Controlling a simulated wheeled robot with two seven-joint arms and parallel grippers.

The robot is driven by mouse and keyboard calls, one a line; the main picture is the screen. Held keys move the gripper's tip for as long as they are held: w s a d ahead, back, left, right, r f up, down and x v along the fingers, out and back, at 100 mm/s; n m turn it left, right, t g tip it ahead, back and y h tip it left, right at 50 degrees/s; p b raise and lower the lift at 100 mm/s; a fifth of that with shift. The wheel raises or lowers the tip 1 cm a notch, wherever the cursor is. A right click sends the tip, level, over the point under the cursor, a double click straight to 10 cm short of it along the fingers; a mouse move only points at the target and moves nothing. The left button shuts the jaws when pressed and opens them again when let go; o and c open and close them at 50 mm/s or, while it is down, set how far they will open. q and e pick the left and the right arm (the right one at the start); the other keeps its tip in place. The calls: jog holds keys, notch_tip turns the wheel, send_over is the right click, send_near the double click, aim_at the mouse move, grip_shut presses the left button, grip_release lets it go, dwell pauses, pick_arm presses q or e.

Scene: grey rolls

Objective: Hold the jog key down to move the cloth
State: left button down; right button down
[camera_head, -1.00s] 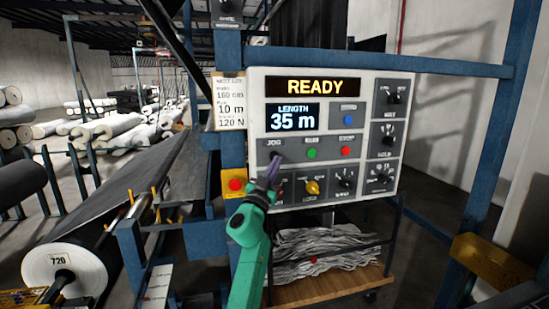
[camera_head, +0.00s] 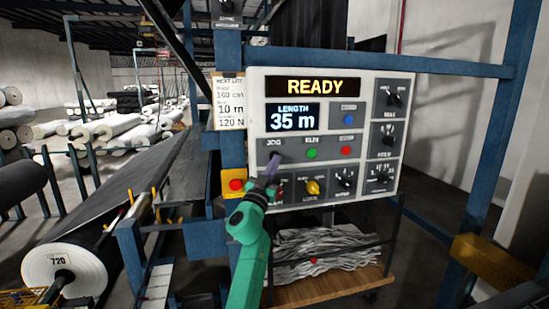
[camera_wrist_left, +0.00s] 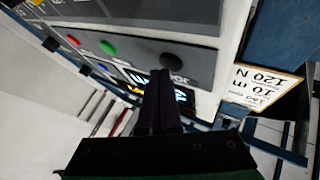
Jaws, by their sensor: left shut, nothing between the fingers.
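The jog key (camera_wrist_left: 172,61) is a dark round button below the JOG label on the grey control panel (camera_head: 392,172). My left gripper (camera_head: 273,160) is shut and empty, its dark fingers pointing at the key from below in the head view. In the left wrist view the fingertips (camera_wrist_left: 162,72) are right beside the key; I cannot tell whether they touch it. The status display (camera_head: 317,87) reads READY and the length display (camera_head: 293,118) reads 35 m. The dark cloth (camera_head: 150,175) lies along the machine at left. My right gripper is not in view.
A green button (camera_head: 311,153) and a red button (camera_head: 346,151) sit right of the key. A yellow knob (camera_head: 312,187) is below. A red stop button on a yellow box (camera_head: 236,185) is left of the gripper. A blue post (camera_head: 232,140) stands beside the panel.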

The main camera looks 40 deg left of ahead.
pick_arm(q)
jog(key=shift+w+a, duration=0.25)
jog(key=shift+a, duration=0.1)
dwell(0.4)
jog(key=shift+d, duration=0.1)
dwell(5.2)
jog(key=shift+s+d+p, duration=0.35)
jog(key=shift+s+d, duration=0.15)
jog(key=shift+d, duration=0.1)
jog(key=shift+s+d+p, duration=0.55)
jog(key=shift+s+d, duration=0.15)
jog(key=shift+d, duration=0.35)
jog(key=shift+s+d+p, duration=0.55)
jog(key=shift+s+d, duration=0.15)
jog(key=shift+d, duration=0.3)
